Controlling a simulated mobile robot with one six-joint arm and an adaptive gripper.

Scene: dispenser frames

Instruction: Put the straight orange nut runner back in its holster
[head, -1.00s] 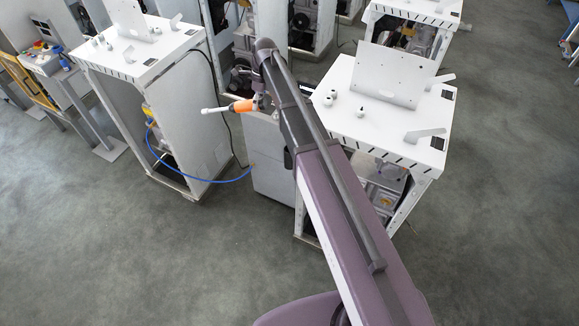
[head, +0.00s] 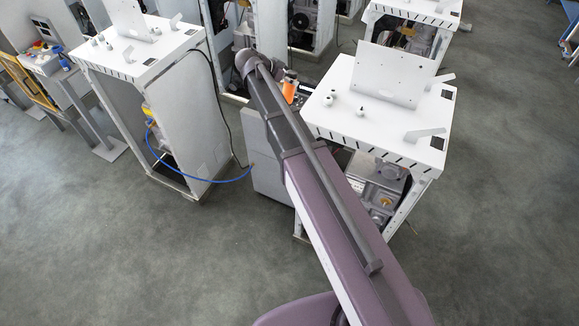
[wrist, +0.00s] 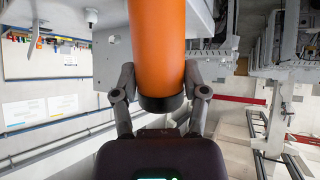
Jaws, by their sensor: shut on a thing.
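The orange nut runner (head: 290,88) shows in the head view just right of my arm's far end, close to the left edge of the near white frame. It looks roughly upright there, and part of it is hidden. In the wrist view the nut runner's orange body (wrist: 158,42) rises from a black end piece. The fingers of my gripper (wrist: 160,88) close on it from both sides near that black end. I cannot make out the holster in either view.
The near white frame (head: 345,115) has an upright panel (head: 390,75) and small fittings on top. Another white frame (head: 140,50) stands left, with a blue hose (head: 205,180) hanging beside it. A grey cabinet (head: 268,160) stands between them. Open floor lies in front.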

